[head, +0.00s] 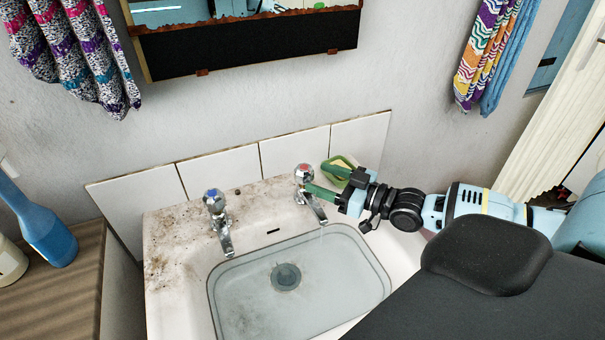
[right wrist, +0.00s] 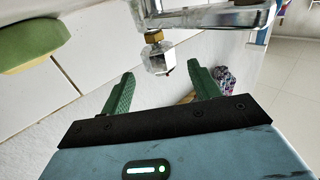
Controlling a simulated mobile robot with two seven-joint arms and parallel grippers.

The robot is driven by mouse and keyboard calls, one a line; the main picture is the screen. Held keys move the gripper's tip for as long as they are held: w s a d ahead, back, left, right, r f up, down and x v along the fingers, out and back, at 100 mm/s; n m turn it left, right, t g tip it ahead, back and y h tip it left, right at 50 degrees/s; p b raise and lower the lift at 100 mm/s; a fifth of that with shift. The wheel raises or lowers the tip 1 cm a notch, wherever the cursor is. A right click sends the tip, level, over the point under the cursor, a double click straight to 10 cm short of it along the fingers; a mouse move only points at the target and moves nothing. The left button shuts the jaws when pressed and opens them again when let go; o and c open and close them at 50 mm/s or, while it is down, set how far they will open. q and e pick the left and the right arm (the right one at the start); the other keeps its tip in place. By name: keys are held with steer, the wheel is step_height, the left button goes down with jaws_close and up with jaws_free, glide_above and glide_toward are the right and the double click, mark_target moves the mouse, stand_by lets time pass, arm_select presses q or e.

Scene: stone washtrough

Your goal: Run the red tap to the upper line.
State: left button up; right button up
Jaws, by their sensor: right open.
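The red tap (head: 304,172) stands at the back right of the white washbasin (head: 165,300), with a red-marked clear knob and a chrome spout. A thin stream runs from its spout. Clear water (head: 330,275) lies in the basin over the round drain (head: 286,277). I cannot make out an upper line. My right gripper (head: 314,177) is open, its green fingers pointing left at the red tap's knob. In the right wrist view the clear knob (right wrist: 158,58) shows between and just beyond the spread fingertips (right wrist: 160,80). My left gripper is not in view.
A blue-marked tap (head: 215,205) stands to the left. White tiles (head: 290,152) line the wall.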

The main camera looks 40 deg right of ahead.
mark_target(311, 177)
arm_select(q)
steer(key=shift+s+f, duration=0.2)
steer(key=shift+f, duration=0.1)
arm_select(e)
steer(key=shift+x, duration=2.75)
steer(key=c, duration=1)
steer(key=m+h+p, duration=0.1)
steer(key=h+p, duration=0.1)
steer(key=p, duration=0.2)
steer(key=m+t+h+p, duration=0.1)
steer(key=m+h+p, duration=0.1)
steer(key=p, duration=0.2)
steer(key=shift+r+t+h, duration=0.3)
steer(key=shift+r+h, duration=0.1)
steer(key=shift+f, duration=0.15)
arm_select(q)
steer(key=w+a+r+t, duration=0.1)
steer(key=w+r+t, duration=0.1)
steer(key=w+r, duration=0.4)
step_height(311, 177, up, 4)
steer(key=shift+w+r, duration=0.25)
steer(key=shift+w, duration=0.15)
arm_select(e)
steer(key=shift+f, duration=0.15)
steer(key=o, duration=1)
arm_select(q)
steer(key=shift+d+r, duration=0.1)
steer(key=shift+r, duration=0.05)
arm_select(e)
steer(key=shift+f, duration=0.1)
